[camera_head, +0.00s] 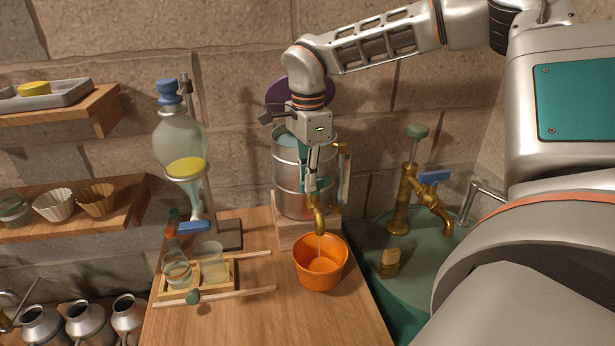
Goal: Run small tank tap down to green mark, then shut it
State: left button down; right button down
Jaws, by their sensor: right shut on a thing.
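The small metal tank (289,196) stands on a wooden block on the table, with pale blue liquid showing at its open top. Its brass tap (319,217) points down over an orange bucket (334,280). A thin pale stream runs from the spout into the bucket, which has some liquid in it. My right gripper (312,184) comes down in front of the tank and is shut on the tap's handle, which it mostly hides. An upright brass-ended gauge (344,175) is on the tank's right side. I cannot make out the green mark. My left gripper is out of view.
A glass separating funnel (181,140) hangs on a stand at the left, above a wooden rack (215,287) with glass jars. A green barrel (375,240) with a brass tap (404,200) stands at the right, close to my arm. Shelves line the left wall.

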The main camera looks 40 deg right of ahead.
jog(key=n, duration=0.2)
jog(key=n+p, duration=0.1)
jog(key=n, duration=0.1)
jog(key=shift+s+r+n, duration=0.1)
jog(key=shift+s+n, duration=0.2)
jog(key=shift+s, duration=0.1)
jog(key=n+p, duration=0.1)
jog(key=n, duration=0.1)
jog(key=n+p, duration=0.2)
jog(key=shift+s+d+n, duration=0.1)
jog(key=shift+s+n, duration=0.2)
jog(key=shift+s, duration=0.05)
jog(key=shift+n, duration=0.4)
jog(key=shift+s+d+n+p, duration=0.15)
jog(key=shift+n+p, duration=0.45)
jog(key=shift+n, duration=0.4)
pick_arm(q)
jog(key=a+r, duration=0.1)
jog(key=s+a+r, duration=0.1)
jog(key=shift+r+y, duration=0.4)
pick_arm(e)
jog(key=shift+n, duration=0.5)
jog(key=shift+s+d, duration=0.1)
